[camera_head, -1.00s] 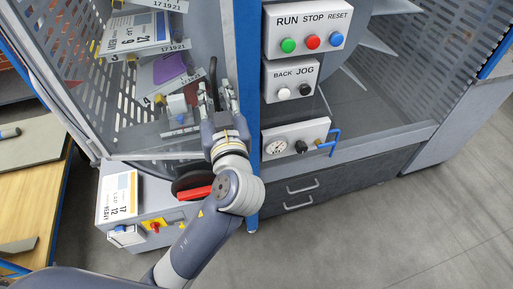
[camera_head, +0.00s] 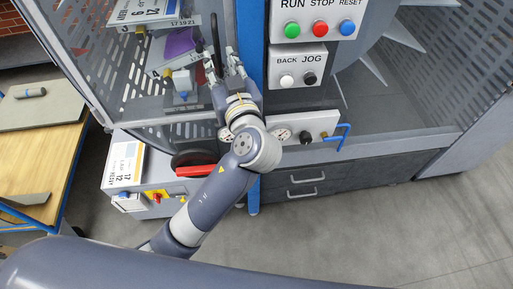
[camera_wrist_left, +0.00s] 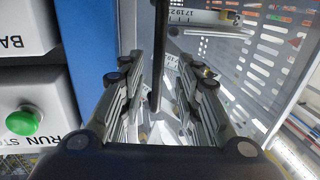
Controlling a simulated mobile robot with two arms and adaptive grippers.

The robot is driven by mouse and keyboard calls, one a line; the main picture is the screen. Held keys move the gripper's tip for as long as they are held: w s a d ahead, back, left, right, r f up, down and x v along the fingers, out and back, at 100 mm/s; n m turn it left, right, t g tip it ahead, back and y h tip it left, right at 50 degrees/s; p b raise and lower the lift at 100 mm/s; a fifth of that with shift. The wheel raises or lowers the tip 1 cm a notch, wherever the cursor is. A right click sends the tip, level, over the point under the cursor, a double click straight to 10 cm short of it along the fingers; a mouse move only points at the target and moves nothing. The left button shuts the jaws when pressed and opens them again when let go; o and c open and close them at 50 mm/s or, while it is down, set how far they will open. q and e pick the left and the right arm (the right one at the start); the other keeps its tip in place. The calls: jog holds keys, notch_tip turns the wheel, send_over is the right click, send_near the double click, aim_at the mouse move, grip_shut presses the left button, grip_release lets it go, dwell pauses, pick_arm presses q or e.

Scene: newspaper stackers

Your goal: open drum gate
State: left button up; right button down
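The drum gate (camera_head: 103,66) is a grey perforated panel at the left of the machine in the head view. A thin black upright handle (camera_head: 216,36) stands near its right edge, by the blue post. My left gripper (camera_head: 224,64) is at the lower part of this handle. In the left wrist view, the black handle (camera_wrist_left: 156,55) runs between the two spread fingers of my left gripper (camera_wrist_left: 155,65), with gaps on both sides. The fingers look open around it; contact is not clear. My right gripper is not in view.
A blue post (camera_head: 251,40) stands right of the gripper, beside the RUN/STOP/RESET box (camera_head: 319,14) and BACK/JOG box (camera_head: 298,66). Below are a gauge panel (camera_head: 308,126) and a red-handled part (camera_head: 196,171). A wooden table (camera_head: 28,160) is at left. Floor at right is clear.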

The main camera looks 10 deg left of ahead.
pick_arm(q)
jog(key=b+v, duration=0.3)
jog(key=v, duration=0.4)
jog(key=w+d+f+m+g+h, duration=0.1)
jog(key=w+d+f+m+h, duration=0.1)
jog(key=f, duration=1.2)
jog(key=w+d+f+m+g+h, duration=0.2)
jog(key=f+m, duration=0.4)
jog(key=f, duration=0.8)
jog(key=shift+w+d+f+g+h, duration=0.35)
jog(key=shift+w+h, duration=0.35)
jog(key=shift+w, duration=0.15)
